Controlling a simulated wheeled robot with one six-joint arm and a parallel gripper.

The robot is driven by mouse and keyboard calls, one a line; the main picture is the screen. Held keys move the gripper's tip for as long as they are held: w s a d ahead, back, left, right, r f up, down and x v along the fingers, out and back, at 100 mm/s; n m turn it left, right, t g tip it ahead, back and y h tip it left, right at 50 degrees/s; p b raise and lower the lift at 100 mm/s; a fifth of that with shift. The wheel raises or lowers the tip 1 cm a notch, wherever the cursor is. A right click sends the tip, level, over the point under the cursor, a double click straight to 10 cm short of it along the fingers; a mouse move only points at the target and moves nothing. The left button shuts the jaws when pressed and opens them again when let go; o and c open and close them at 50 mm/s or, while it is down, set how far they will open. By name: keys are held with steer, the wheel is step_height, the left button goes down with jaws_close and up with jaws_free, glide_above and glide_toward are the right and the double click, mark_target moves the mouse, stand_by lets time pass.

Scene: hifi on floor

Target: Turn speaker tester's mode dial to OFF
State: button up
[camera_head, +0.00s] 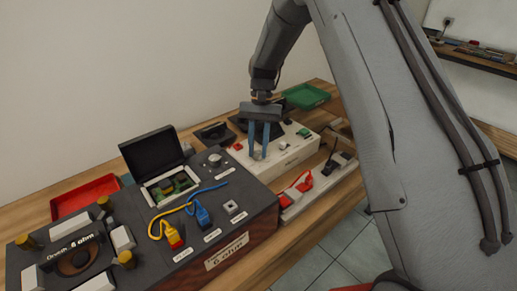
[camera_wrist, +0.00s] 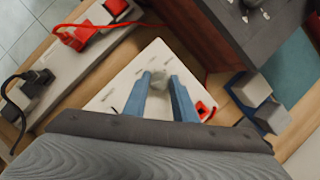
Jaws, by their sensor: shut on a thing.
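A white box (camera_head: 287,159) with a dial, small coloured parts and a label on its front edge stands in the middle of the bench. It appears to be the speaker tester; its label is too small to read. My gripper (camera_head: 259,155) points down over its top, with blue fingers shut on the pale grey mode dial (camera_wrist: 160,79). In the wrist view, the fingertips lie on both sides of the dial, and the white box (camera_wrist: 118,88) spreads beneath them. The dial's pointer and the OFF mark cannot be made out.
A dark box (camera_head: 250,211) marked "6 ohm", with its own knob (camera_head: 214,159) and cables, stands left and nearer. A power strip (camera_head: 322,186) with a red plug lies in front of the white box. A green tray (camera_head: 306,96) and red tray (camera_head: 84,196) lie farther off.

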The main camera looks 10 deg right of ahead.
steer(key=shift+w, duration=0.1)
stand_by(0.3)
steer(key=o, duration=1)
steer(key=shift+o, duration=0.2)
steer(key=b+v, duration=0.2)
steer(key=v, duration=0.5)
steer(key=shift+r, duration=0.4)
steer(key=shift+w, duration=0.15)
